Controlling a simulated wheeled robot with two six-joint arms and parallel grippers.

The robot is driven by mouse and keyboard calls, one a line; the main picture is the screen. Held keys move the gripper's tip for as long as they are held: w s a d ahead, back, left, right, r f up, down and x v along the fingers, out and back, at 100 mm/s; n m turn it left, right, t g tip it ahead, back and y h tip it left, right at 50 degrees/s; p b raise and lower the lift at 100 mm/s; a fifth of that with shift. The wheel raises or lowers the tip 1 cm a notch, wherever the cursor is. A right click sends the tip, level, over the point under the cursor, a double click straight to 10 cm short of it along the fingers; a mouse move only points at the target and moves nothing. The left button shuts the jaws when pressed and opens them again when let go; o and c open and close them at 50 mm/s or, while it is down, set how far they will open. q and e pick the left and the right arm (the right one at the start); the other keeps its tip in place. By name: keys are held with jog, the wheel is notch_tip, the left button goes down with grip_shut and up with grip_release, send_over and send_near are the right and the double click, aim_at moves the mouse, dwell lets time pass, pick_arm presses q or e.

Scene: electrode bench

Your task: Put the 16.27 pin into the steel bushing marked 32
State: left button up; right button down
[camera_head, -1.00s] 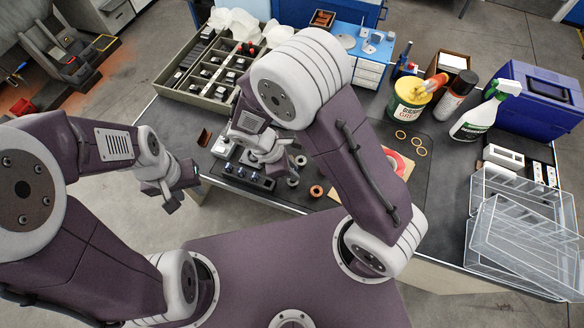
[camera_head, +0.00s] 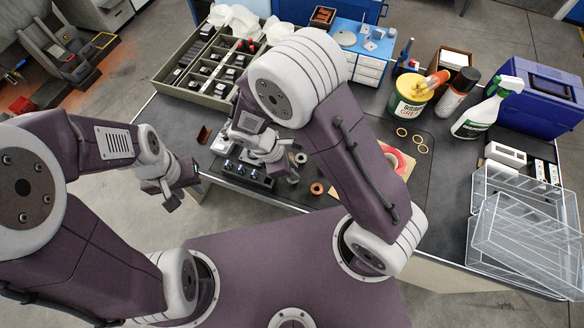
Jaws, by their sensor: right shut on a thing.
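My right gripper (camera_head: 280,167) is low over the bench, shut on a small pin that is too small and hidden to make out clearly. It is just right of a black block (camera_head: 247,175) that holds a row of small metal pins. A steel bushing (camera_head: 293,179) lies right by the fingertips, and another steel ring (camera_head: 301,158) lies a little behind it. The number 32 and the pin sizes cannot be read. My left gripper (camera_head: 177,193) hangs in the air left of the bench, away from these things; its jaw opening is unclear.
A copper-coloured ring (camera_head: 317,188) lies right of the bushing. A divided grey tray (camera_head: 212,98) stands behind. A grease tub (camera_head: 408,100), spray bottle (camera_head: 478,118), blue case (camera_head: 540,95) and clear plastic boxes (camera_head: 515,245) fill the right side.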

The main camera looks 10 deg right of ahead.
jog(key=shift+f+b, duration=0.65)
jog(key=shift+f, duration=0.45)
jog(key=c, duration=1.2)
grip_release()
jog(key=shift+c, duration=0.2)
jog(key=shift+r, duration=0.1)
jog(key=p+v, duration=0.1)
jog(key=v, duration=0.8)
